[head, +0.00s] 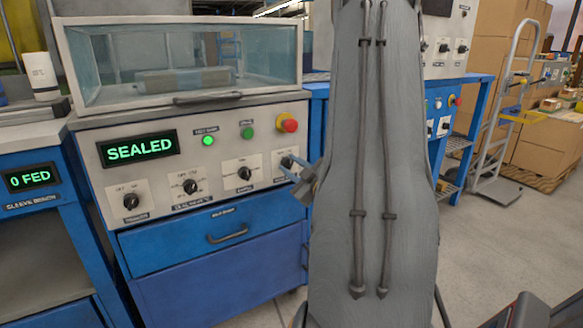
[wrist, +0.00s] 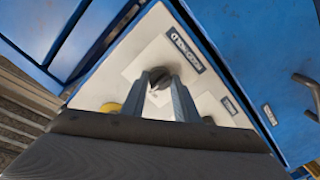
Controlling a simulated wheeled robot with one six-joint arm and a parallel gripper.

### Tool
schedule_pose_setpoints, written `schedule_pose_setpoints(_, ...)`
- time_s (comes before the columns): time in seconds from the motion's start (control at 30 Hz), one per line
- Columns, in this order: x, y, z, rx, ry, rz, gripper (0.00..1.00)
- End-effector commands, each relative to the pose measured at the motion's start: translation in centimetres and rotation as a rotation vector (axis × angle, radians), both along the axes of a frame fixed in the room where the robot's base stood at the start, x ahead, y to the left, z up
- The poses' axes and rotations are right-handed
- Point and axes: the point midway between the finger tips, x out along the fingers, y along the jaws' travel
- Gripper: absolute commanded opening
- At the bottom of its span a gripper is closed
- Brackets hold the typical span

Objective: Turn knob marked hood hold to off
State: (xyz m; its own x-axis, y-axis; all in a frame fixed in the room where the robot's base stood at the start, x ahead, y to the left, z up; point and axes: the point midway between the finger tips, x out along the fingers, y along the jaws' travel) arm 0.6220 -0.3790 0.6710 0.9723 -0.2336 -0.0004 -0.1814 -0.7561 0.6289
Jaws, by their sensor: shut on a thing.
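The knob (wrist: 158,84) is dark and sits on a pale plate in the wrist view, beside a dark label (wrist: 186,50) that appears to read hood hold. My gripper (wrist: 163,77) is shut on this knob, one finger on each side of it. The knob's pointer direction is hard to read behind the fingers.
Several other dark knobs, including one at the panel's left (head: 131,201), line the same panel. A red stop button (head: 288,123) sits above. A green display (head: 137,149) reads SEALED. A blue drawer (head: 215,232) is below. My arm hides the middle of the head view.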

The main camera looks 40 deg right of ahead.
Motion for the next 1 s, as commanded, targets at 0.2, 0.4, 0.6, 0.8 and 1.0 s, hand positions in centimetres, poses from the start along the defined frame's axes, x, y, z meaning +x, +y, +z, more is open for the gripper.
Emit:
schedule_pose_setpoints(0.2,0.03,-0.01,-0.08,-0.193,0.046,-0.001,0.05)
schedule_pose_setpoints(0.4,0.02,0.01,-0.10,-0.339,0.081,-0.001,0.05)
schedule_pose_setpoints(0.6,0.02,0.01,-0.12,-0.443,0.106,-0.001,0.05)
schedule_pose_setpoints(0.8,0.02,0.02,-0.08,-0.499,0.119,-0.001,0.05)
schedule_pose_setpoints(1.0,0.03,0.02,-0.05,-0.518,0.124,-0.001,0.05)
